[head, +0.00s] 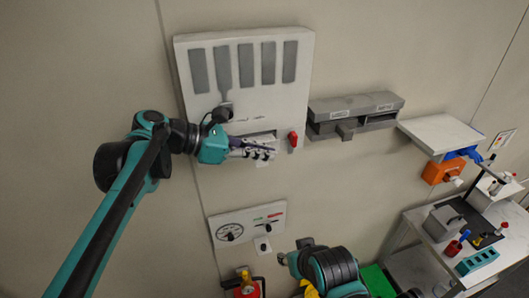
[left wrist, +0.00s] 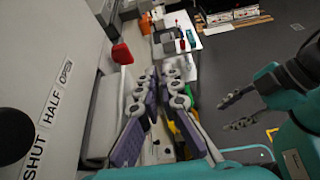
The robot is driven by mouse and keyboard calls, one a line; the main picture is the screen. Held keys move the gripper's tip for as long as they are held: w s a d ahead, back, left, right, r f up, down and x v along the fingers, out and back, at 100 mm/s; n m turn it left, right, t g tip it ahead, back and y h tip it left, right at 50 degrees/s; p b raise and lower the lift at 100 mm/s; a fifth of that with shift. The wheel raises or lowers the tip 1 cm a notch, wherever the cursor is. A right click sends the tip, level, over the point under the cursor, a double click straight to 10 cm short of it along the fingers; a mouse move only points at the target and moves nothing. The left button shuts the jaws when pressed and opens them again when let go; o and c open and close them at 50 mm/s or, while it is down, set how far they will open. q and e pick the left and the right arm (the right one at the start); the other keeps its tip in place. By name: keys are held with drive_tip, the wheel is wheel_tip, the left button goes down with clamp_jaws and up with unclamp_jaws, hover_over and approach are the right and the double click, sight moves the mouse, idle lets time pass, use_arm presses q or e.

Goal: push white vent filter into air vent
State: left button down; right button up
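The air vent is a white wall panel (head: 300,90) with several grey slats and an opening near its lower edge. A white block, which looks like the vent filter (left wrist: 100,118), sits at this opening and sticks out of the panel; how deep it sits I cannot tell. In the head view, the filter (head: 264,137) is partly hidden by my left gripper (head: 262,151). In the left wrist view, my left gripper (left wrist: 160,115) has its fingers apart with nothing clearly between them, beside the filter. My right gripper (left wrist: 235,110) shows there too, fingers apart, away from the panel.
A red knob (head: 293,140) is right of the opening. A grey wall unit (head: 355,115) is further right. A gauge panel (head: 248,222) hangs below, with a red extinguisher (head: 247,289) under it. An orange box (head: 442,172) and a cluttered bench (head: 425,222) stand at the right.

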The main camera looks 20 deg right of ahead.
use_arm(q)
drive_tip(key=shift+w+a, duration=0.1)
drive_tip(key=shift+w, duration=1.5)
idle(1.4)
drive_tip(key=c, duration=1.6)
unclamp_jaws()
drive_tip(key=shift+c, duration=0.2)
drive_tip(key=v, duration=1.2)
drive_tip(key=s+a+f+m+t+y+b, duration=0.2)
drive_tip(key=s+a+f+m+y+b, duration=0.2)
drive_tip(key=f+b, duration=0.7)
drive_tip(key=s+a+f+m+t+y+b, duration=0.2)
drive_tip(key=s+a+f+m+y+b, duration=0.2)
drive_tip(key=f, duration=2.7)
drive_tip(key=s+a+f+m+t+y+b, duration=0.2)
drive_tip(key=s+a+f+m+y+b, duration=0.3)
drive_tip(key=f+b, duration=1.4)
drive_tip(key=s+a+f+m, duration=0.2)
drive_tip(key=s+a+m, duration=0.1)
drive_tip(key=a+m, duration=0.2)
drive_tip(key=shift+s+a+t, duration=0.3)
drive_tip(key=shift+a+t, duration=0.1)
drive_tip(key=shift+a, duration=0.75)
